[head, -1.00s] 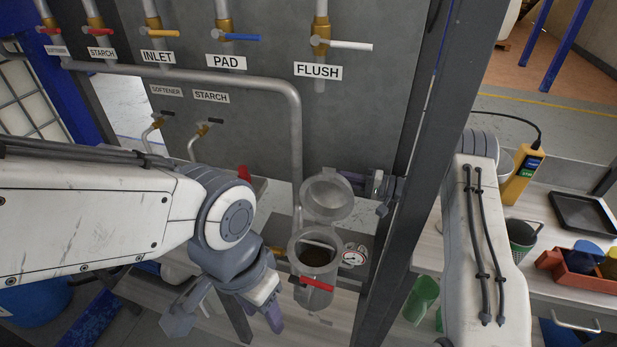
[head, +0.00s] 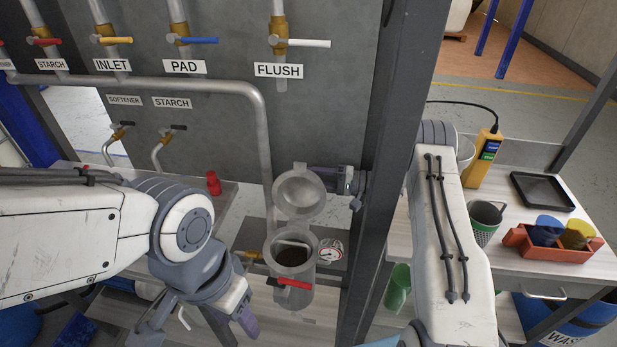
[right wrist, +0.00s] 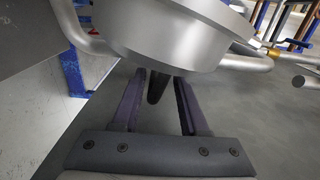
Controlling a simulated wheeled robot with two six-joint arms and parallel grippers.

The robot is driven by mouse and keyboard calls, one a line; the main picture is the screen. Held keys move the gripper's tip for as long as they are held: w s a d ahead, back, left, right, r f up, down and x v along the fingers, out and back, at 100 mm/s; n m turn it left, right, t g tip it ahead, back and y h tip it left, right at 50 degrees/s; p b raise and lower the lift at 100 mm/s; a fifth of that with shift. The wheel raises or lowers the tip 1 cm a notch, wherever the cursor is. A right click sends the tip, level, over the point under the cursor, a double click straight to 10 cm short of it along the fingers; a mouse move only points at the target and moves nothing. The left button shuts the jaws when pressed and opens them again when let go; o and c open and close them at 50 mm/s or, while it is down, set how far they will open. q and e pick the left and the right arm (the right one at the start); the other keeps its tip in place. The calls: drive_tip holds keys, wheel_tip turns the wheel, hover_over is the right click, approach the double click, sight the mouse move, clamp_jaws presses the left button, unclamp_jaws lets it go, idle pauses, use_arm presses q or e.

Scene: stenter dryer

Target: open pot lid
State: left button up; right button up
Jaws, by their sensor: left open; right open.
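The metal pot (head: 291,270) stands with its mouth open below the pipes, and its dark inside shows. Its round lid (head: 300,192) is raised and tilted back above the pot's rear rim. My right gripper (head: 322,174) is behind the lid, partly hidden by it. In the right wrist view, the lid (right wrist: 165,40) fills the top, and a dark knob (right wrist: 157,88) shows between the open fingers (right wrist: 157,100). I cannot tell whether the fingers touch it. My left gripper (head: 197,322) is open and empty, left of and below the pot.
A red-handled valve (head: 294,284) is on the pot's front, and a gauge (head: 330,251) sits to its right. A dark post (head: 390,150) stands right of the pot. A side table on the right holds a red bin (head: 550,249) and a black tray (head: 542,192).

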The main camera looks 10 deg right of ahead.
drive_tip(key=b+v, duration=0.2)
drive_tip(key=v, duration=0.5)
drive_tip(key=shift+d, duration=0.25)
drive_tip(key=shift+s, duration=0.1)
